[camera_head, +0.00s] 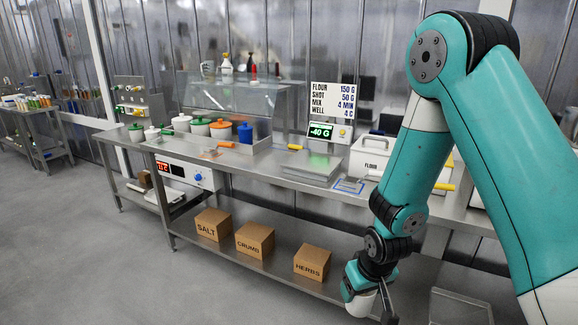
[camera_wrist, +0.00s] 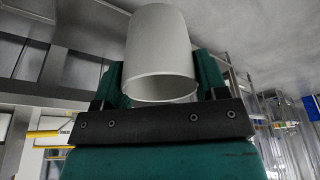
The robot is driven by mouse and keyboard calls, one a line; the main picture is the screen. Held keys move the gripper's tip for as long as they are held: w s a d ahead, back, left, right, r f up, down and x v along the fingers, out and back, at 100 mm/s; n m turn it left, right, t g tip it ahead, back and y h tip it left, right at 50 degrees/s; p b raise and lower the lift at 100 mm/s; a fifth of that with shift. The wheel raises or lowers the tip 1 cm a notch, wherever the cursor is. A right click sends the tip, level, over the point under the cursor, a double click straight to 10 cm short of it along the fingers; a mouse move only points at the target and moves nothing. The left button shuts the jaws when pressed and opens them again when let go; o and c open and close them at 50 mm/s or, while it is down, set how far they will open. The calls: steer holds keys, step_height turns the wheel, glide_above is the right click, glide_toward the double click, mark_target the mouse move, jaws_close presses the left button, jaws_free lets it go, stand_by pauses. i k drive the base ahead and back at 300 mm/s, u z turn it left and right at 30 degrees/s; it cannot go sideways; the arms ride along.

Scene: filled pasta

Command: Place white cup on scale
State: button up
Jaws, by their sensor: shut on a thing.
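The white cup (camera_wrist: 158,50) is between the two fingers of my gripper (camera_wrist: 160,82) in the wrist view, and the fingers are shut on it. In the head view my gripper (camera_head: 378,298) hangs low in front of the bench, below the height of its top. A white rounded part that looks like the cup (camera_head: 361,304) shows beside it there. The scale (camera_head: 312,167) has a bare flat metal plate on the bench top, left of and above my gripper. Its display (camera_head: 320,132) reads -40 G in green.
The steel bench (camera_head: 262,165) also carries several lidded pots, a blue-outlined mark (camera_head: 348,185) and a white FLOUR bin (camera_head: 372,155) right of the scale. Boxes marked SALT (camera_head: 213,224), CRUMB (camera_head: 254,240) and HERBS (camera_head: 312,263) stand on the lower shelf. Open floor lies in front.

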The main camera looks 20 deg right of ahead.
mark_target(312, 160)
steer(key=u, duration=0.65)
steer(key=i, duration=2)
steer(key=z, duration=0.85)
